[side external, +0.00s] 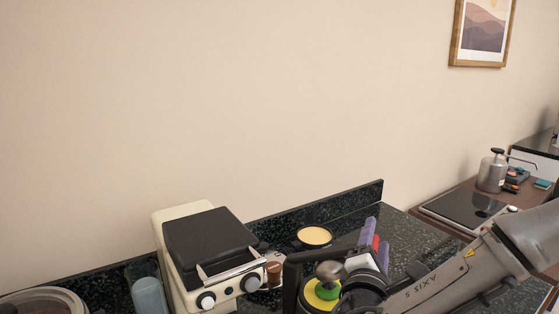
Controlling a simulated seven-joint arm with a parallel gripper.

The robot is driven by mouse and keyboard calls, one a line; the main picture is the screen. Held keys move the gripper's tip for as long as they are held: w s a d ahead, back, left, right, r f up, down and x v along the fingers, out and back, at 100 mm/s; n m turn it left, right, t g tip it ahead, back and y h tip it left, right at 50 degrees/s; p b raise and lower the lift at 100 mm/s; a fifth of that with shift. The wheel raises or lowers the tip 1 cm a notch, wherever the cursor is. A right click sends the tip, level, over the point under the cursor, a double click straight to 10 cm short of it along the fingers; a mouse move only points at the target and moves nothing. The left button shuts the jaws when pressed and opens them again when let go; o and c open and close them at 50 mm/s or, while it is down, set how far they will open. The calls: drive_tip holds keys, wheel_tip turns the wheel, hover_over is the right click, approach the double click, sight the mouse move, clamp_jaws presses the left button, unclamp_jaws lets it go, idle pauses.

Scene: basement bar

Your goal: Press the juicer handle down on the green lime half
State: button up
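The green lime half (328,290) sits low in the picture, right of centre, over a yellow round part (313,299). A grey metal dome (329,270) is just above the lime; I cannot tell whether they touch. A black frame (291,283) stands around their left side and appears to belong to the juicer. The juicer handle cannot be told apart clearly. My gripper (362,288) comes in from the right, beside the lime and dome. Its fingers are not clear, and the bottom of the picture cuts off the lower parts.
A cream appliance with a black top (210,243) stands left of the juicer. A pale yellow bowl (314,236) and upright purple and red items (370,231) are behind. A blue-grey cup (149,296) is at left. Dark counter (407,240) is clear behind my arm.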

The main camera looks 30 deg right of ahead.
drive_tip(key=w+a+r+n, duration=0.8)
drive_tip(key=w+r+n, duration=0.25)
drive_tip(key=n, duration=0.25)
drive_tip(key=v, duration=1.3)
wheel_tip(320, 180, up, 8)
drive_tip(key=shift+f, duration=0.2)
drive_tip(key=shift+s+a, duration=0.1)
